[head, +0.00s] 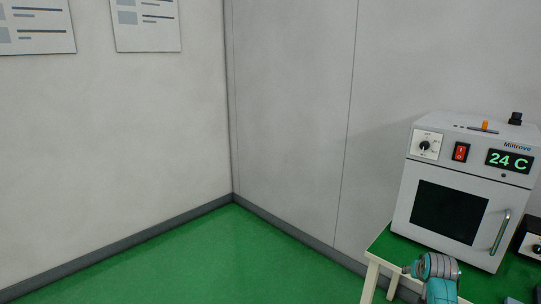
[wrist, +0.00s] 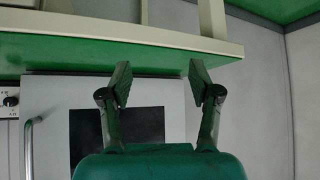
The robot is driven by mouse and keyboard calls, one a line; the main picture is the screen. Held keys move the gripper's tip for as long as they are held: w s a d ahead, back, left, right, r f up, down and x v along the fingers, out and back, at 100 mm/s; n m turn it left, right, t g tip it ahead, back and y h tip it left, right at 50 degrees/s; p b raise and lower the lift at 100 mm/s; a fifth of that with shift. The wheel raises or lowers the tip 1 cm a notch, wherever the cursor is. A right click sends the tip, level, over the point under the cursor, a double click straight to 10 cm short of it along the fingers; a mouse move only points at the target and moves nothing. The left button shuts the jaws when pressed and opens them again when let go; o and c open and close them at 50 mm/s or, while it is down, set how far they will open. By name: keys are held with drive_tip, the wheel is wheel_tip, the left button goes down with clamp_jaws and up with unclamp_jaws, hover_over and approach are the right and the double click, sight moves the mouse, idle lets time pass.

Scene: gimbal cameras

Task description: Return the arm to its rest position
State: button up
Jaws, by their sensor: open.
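My gripper (wrist: 161,82) shows in the wrist view with its two dark fingers spread wide apart and nothing between them. Behind the fingers are the green tabletop edge and the front of a white oven (wrist: 160,100), seen upside down. In the head view, a teal and grey part of my arm (head: 440,285) stands at the lower right, in front of the table. The fingers cannot be made out there.
The white oven (head: 470,150) reads 24 C and its door is shut, with a handle (head: 500,232) on the right. It stands on a green-topped table (head: 385,243). Green floor (head: 220,265) is clear at left, below bare walls with posters (head: 146,25).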

drive_tip(key=s+a+f+n+t, duration=0.1)
drive_tip(key=s+a+f+t, duration=0.1)
drive_tip(key=s+a+f, duration=1.3)
drive_tip(key=s+a+f+n+t+y, duration=0.15)
drive_tip(key=s+a+f, duration=0.25)
drive_tip(key=s+a, duration=0.8)
drive_tip(key=s+a+r+t, duration=0.1)
drive_tip(key=s+a+r, duration=0.1)
drive_tip(key=s, duration=0.5)
drive_tip(key=s+a+r+n, duration=0.1)
drive_tip(key=s+a+r, duration=0.1)
drive_tip(key=s, duration=0.5)
drive_tip(key=s+a+r+t, duration=0.1)
drive_tip(key=s+a+r, duration=0.15)
drive_tip(key=s, duration=0.45)
drive_tip(key=s+a+r+n+t+y, duration=0.1)
drive_tip(key=s+a+r+y, duration=0.1)
drive_tip(key=s+r, duration=1)
wheel_tip(320, 180, up, 3)
drive_tip(key=shift+s+r+n, duration=0.15)
drive_tip(key=shift+s+n, duration=0.2)
drive_tip(key=shift+s, duration=0.05)
